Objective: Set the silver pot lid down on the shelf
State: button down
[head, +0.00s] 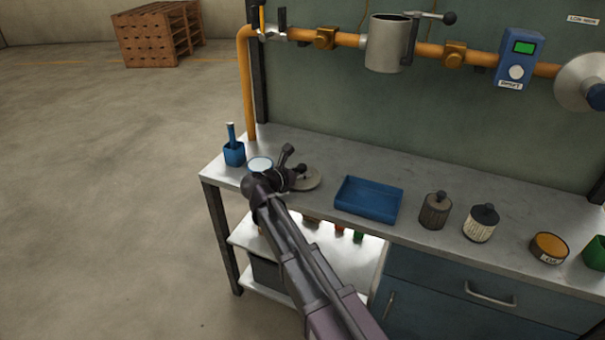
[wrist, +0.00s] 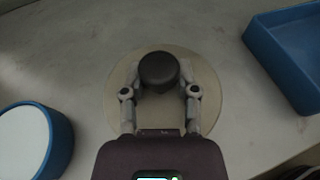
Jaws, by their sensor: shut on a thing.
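The pot lid is a flat, pale grey disc (head: 311,182) with a dark round knob, at the left part of the workbench top. In the wrist view the lid (wrist: 206,84) lies beneath my gripper, with its dark knob (wrist: 158,68) between the fingers. My gripper (wrist: 160,90) is shut on the knob; it also shows in the head view (head: 297,173). The lid looks at or very close to the bench surface; I cannot tell whether it touches. A pale shelf (head: 246,234) lies under the bench top at the left, partly hidden by my arm.
A blue-rimmed round container with a white top (head: 260,164) and a blue cup (head: 234,154) stand left of the lid. A blue tray (head: 368,200) is at its right, then several canisters. Items stand on the shelf. A pipe with a hanging mug (head: 386,45) runs above.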

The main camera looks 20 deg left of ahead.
jog(key=shift+f, duration=0.1)
jog(key=shift+c, duration=1.8)
grip_release()
jog(key=shift+s+a+r, duration=0.1)
jog(key=shift+s+r, duration=0.15)
jog(key=shift+s, duration=0.05)
jog(key=p+v, duration=0.3)
jog(key=v, duration=0.8)
jog(key=shift+s+p, duration=0.2)
jog(key=shift+p, duration=0.1)
